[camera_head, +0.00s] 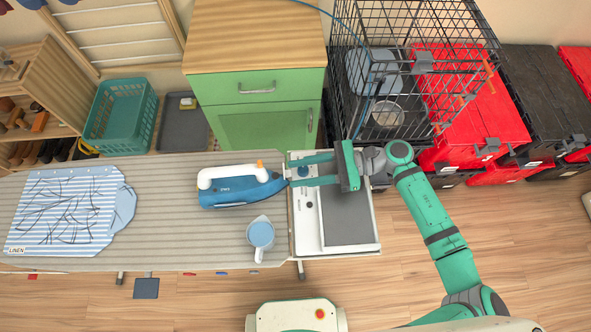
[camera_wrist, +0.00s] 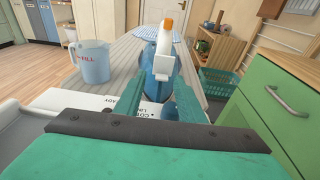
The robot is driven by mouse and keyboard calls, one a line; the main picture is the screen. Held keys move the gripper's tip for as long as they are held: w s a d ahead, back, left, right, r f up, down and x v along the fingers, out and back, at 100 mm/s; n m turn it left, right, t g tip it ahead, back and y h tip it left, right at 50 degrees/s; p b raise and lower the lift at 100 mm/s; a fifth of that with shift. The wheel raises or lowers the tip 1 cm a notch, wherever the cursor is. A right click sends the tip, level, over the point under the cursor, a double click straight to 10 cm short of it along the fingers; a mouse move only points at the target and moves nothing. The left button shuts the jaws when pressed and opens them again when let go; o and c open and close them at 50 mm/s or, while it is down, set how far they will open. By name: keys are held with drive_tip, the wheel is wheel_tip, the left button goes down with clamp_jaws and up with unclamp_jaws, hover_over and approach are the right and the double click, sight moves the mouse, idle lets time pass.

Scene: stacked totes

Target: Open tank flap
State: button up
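The steam iron (camera_head: 238,196) lies on the striped ironing board, blue with a white handle. A small orange flap (camera_head: 260,164) sits at the right end of its white part in the head view. In the wrist view the iron (camera_wrist: 162,66) stands straight ahead, with the orange flap (camera_wrist: 168,24) at the top of the white part. I cannot tell whether the flap is shut. My gripper (camera_head: 291,172) is open and empty, its fingers pointing left at the iron's right end. In the wrist view the gripper (camera_wrist: 160,90) has its fingers apart, lower than the flap.
A jug (camera_head: 261,235) marked FILL stands on the board near the iron. The iron rest (camera_head: 308,235) with its grey pad lies under my gripper. Striped linen (camera_head: 75,205) covers the board's left end. A green cabinet (camera_head: 262,90) and a wire cage (camera_head: 345,100) stand behind.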

drive_tip(key=shift+d, duration=0.1)
drive_tip(key=d, duration=0.3)
drive_tip(key=d+r, duration=0.1)
drive_tip(key=d, duration=0.6)
drive_tip(key=shift+w+d+r, duration=0.1)
drive_tip(key=shift+d+r, duration=0.2)
drive_tip(key=shift+r, duration=0.1)
drive_tip(key=shift+w, duration=0.15)
